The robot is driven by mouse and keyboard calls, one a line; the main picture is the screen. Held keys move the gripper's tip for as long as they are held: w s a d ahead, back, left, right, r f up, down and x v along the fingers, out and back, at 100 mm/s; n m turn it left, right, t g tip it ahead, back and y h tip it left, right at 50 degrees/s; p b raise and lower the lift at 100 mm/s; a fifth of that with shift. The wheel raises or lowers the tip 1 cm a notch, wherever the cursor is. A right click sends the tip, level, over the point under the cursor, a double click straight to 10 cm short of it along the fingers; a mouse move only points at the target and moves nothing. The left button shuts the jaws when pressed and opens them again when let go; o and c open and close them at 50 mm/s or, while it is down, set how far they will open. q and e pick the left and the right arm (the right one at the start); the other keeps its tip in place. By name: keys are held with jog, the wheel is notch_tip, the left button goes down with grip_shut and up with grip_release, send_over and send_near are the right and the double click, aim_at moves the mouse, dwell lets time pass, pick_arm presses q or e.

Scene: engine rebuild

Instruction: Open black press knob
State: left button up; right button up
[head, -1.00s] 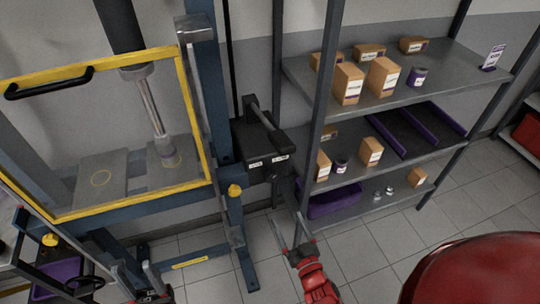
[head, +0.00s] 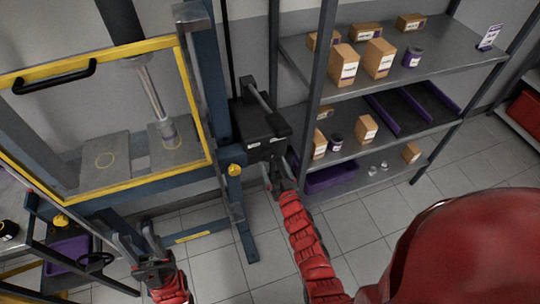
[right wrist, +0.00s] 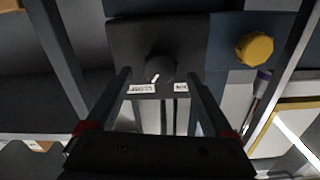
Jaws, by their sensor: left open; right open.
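The black press knob (right wrist: 160,68) is on the front of a black box (right wrist: 121,42), above two white labels. The box (head: 257,127) is mounted on the right side of the blue press in the head view, with a grey-and-black lever on top. My right gripper (head: 279,170) is open in front of the box; its fingers (right wrist: 159,78) stand on either side of the knob in the right wrist view, with gaps to both. Contact is not visible. The knob's pointer has a small white mark. My left gripper (head: 143,238) is open and empty below the press.
The press (head: 211,80) has a yellow-framed guard with a black handle (head: 54,76). A yellow knob (right wrist: 255,49) is right of the black box. A shelf rack (head: 317,90) with boxes stands close on the right. A cart (head: 30,225) is lower left.

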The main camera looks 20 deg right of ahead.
aim_at(270, 159)
jog(key=shift+w, duration=1.95)
jog(key=shift+a, duration=0.1)
jog(key=c, duration=1.4)
